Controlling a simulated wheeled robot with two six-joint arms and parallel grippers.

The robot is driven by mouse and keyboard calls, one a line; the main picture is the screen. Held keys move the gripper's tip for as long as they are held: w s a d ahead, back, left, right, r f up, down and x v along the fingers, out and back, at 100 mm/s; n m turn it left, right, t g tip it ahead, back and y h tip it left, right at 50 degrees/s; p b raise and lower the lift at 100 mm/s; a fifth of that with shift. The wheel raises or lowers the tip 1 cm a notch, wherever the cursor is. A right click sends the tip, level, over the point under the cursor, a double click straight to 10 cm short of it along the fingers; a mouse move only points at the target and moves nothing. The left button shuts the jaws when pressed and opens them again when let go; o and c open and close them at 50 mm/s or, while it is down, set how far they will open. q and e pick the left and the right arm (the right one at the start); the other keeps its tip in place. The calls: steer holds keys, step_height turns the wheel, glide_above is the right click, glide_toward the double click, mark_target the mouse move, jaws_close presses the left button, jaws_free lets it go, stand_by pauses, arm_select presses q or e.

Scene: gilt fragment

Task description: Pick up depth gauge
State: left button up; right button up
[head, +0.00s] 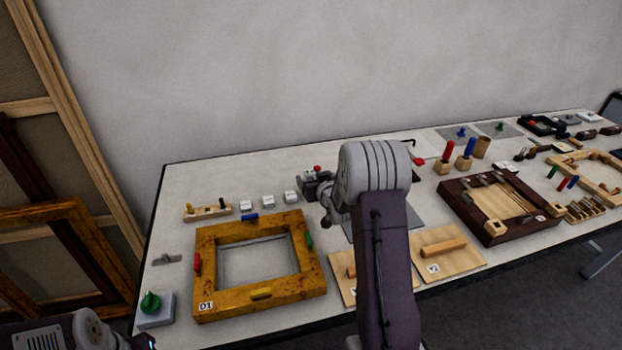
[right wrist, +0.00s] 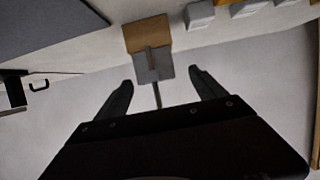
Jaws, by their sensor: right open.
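In the right wrist view, a grey flat piece with a thin rod (right wrist: 153,66), which looks like the depth gauge, lies ahead of my right gripper (right wrist: 162,77). The gripper is open, and the rod runs down between its two dark fingers. A wooden block (right wrist: 147,33) adjoins the grey piece; I cannot tell how they are joined. In the head view my right arm covers the middle of the table and its fingers cannot be made out. A small grey metal tool (head: 167,259) lies at the table's left; I cannot tell if it is the same piece. My left gripper is not in view.
On the table (head: 190,180) stand a gilt frame (head: 212,294), a wooden rack (head: 208,211), small white blocks (head: 268,200), a dark device with a red knob (head: 312,184), and a dark wooden tray (head: 468,224). A green-knobbed box (head: 155,312) stands at the front left corner.

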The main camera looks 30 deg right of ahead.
mark_target(315, 176)
steer(key=x, duration=0.4)
steer(key=shift+w+d+f, duration=0.2)
steer(key=shift+d+f, duration=0.05)
steer(key=shift+d, duration=0.2)
steer(key=shift+a+r, duration=0.1)
steer(key=shift+a, duration=0.1)
steer(key=shift+s, duration=0.1)
steer(key=c, duration=1.6)
steer(key=shift+o, duration=0.2)
steer(key=shift+r, duration=0.1)
